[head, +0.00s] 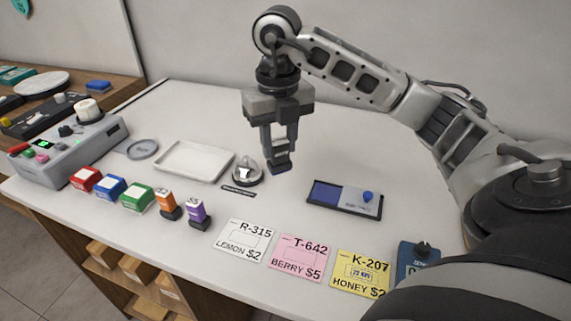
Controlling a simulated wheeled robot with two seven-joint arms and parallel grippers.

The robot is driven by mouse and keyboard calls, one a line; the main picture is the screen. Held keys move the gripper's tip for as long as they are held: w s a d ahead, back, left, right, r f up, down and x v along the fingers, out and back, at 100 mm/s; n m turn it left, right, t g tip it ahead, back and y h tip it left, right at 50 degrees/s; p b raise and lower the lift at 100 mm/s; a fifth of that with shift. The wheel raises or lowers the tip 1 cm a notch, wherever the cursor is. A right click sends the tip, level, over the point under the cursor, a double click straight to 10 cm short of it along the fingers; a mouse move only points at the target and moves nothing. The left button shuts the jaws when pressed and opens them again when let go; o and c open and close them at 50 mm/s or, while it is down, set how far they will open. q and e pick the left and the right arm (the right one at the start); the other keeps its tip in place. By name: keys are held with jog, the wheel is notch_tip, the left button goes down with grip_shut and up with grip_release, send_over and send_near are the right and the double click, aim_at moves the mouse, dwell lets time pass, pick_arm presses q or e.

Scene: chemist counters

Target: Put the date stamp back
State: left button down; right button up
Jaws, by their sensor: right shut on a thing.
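My right gripper (279,146) hangs down above the middle of the white counter. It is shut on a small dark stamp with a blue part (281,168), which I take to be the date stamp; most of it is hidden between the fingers. The held stamp is just to the right of a round metal holder or device (247,173) with a small dark label plate (239,191) in front of it. I cannot tell how high the stamp is above the counter. The yellow K-207 card (360,272) bears a small printed date mark. My left gripper is out of view.
A blue ink pad (326,193) in a dark case lies right of the held stamp. A white tray (194,160) lies left. Red, blue, green, orange and purple blocks line the left front. White R-315 (244,240) and pink T-642 (299,259) cards lie at the front.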

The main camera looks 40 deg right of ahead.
jog(key=d+f, duration=0.1)
jog(key=f, duration=0.1)
jog(key=w+d+f, duration=0.1)
jog(key=f, duration=0.2)
jog(key=w+d+f+p, duration=0.1)
jog(key=f, duration=0.1)
jog(key=shift+d+f, duration=0.15)
jog(key=shift+d, duration=0.15)
jog(key=shift+w+f, duration=0.1)
jog(key=shift+f, duration=0.4)
jog(key=shift+f, duration=0.2)
jog(key=o, duration=0.8)
